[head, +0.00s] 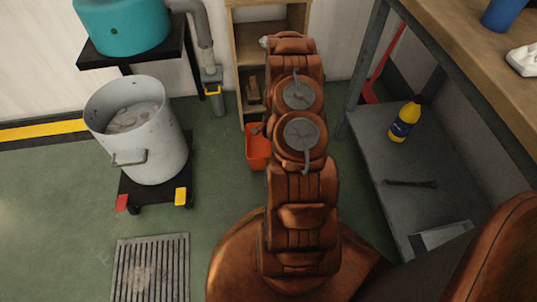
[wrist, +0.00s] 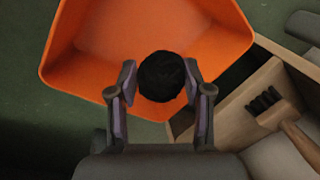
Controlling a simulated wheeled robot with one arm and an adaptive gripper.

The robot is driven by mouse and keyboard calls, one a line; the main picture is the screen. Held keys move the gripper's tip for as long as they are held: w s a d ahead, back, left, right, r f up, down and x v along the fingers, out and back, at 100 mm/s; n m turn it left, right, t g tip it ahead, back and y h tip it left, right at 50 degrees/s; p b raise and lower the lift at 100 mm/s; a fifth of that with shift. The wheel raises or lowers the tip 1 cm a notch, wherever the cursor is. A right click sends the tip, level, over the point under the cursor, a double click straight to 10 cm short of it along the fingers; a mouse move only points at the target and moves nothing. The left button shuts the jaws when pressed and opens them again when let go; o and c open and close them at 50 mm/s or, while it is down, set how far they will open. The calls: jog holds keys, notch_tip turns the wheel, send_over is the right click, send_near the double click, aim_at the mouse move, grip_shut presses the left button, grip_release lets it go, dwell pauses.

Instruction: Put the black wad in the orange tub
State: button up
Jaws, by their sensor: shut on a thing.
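The black wad (wrist: 161,76) is a small dark round bundle between my gripper's fingertips in the wrist view. My gripper (wrist: 160,84) is shut on it, with one finger pressed on each side. The orange tub (wrist: 90,86) lies behind the wad in the wrist view, its open mouth facing the camera. The wad overlaps the tub's near rim in the picture; its height over the tub cannot be told. In the head view the orange tub (head: 256,152) stands on the floor, partly hidden by my arm. The wad and my fingertips are hidden there.
A wooden shelf unit (head: 237,62) stands behind the tub; a brush (wrist: 285,122) lies in it. A grey pot (head: 158,150) on a dolly is to the left. A metal bench with a yellow bottle (head: 404,123) on its lower shelf is to the right.

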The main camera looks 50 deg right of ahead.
notch_tip(320, 180, down, 10)
jog(key=b, duration=0.3)
jog(key=shift+s+r, duration=0.15)
jog(key=shift+r, duration=0.1)
jog(key=shift+f, duration=0.35)
jog(key=shift+f, duration=0.15)
jog(key=o, duration=0.9)
